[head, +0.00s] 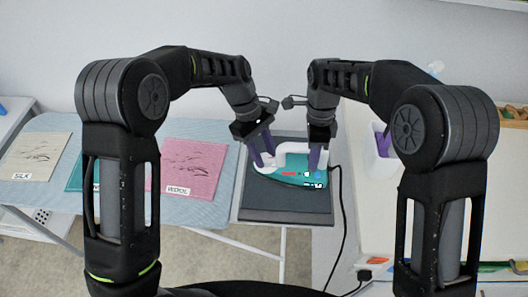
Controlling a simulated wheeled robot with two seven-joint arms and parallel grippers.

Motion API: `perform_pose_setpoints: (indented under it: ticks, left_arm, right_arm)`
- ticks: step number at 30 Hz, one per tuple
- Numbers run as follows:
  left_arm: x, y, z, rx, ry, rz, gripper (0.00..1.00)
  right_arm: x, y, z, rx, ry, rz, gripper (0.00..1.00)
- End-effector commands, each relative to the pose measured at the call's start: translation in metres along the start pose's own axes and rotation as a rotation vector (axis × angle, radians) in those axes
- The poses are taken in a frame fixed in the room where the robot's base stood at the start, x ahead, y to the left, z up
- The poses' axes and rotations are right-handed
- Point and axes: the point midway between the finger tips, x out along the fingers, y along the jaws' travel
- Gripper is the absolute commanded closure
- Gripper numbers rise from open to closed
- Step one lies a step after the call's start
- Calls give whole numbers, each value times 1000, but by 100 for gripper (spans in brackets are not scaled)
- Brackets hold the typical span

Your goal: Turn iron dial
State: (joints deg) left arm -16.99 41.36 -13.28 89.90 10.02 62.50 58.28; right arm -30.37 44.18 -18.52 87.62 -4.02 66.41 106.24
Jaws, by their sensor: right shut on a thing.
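The iron (290,176) has a white handle and a teal body, and it rests on a dark pad at the right end of the ironing board. My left gripper (262,157) is at the left end of the white handle, with its purple fingers apart. My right gripper (316,155) is shut on the iron at the right side of the handle. The dial cannot be made out; the grippers cover part of the iron's top. Small red and light marks show on the teal body.
The blue ironing board (210,212) holds a pink wool cloth (193,170), a teal cloth (84,172) and a cream silk cloth (36,156). A white container (379,164) stands on the right counter. A black cord (346,235) hangs right of the pad.

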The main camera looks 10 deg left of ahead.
Motion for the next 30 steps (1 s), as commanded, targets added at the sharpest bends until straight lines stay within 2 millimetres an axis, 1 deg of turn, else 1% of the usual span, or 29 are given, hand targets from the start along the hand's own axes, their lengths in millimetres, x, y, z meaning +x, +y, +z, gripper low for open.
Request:
perform_pose_setpoints:
  ticks: [1, 6, 14, 17, 20, 23, 30]
  left_arm:
    - [0, 0, 0, 0, 0, 0, 60]
    - [0, 0, 0, 0, 0, 0, 48]
    - [-1, 0, 0, 0, 0, 0, 48]
    - [-6, 0, 0, 0, 0, 2, 48]
    - [-16, 1, 0, 0, 1, 3, 48]
    - [-32, 1, 0, 0, 2, 3, 48]
    - [-82, 1, -1, 0, 1, 5, 48]
  right_arm:
    - [0, 0, 0, 0, 0, 0, 100]
    - [0, 0, 0, 0, 0, 0, 100]
    - [0, 0, 0, 0, 0, 0, 100]
    - [0, 0, 0, 0, 0, 0, 100]
    - [0, 0, 0, 0, 0, 0, 100]
    - [0, 0, 0, 0, 0, 0, 100]
    - [0, 0, 0, 0, 0, 0, 100]
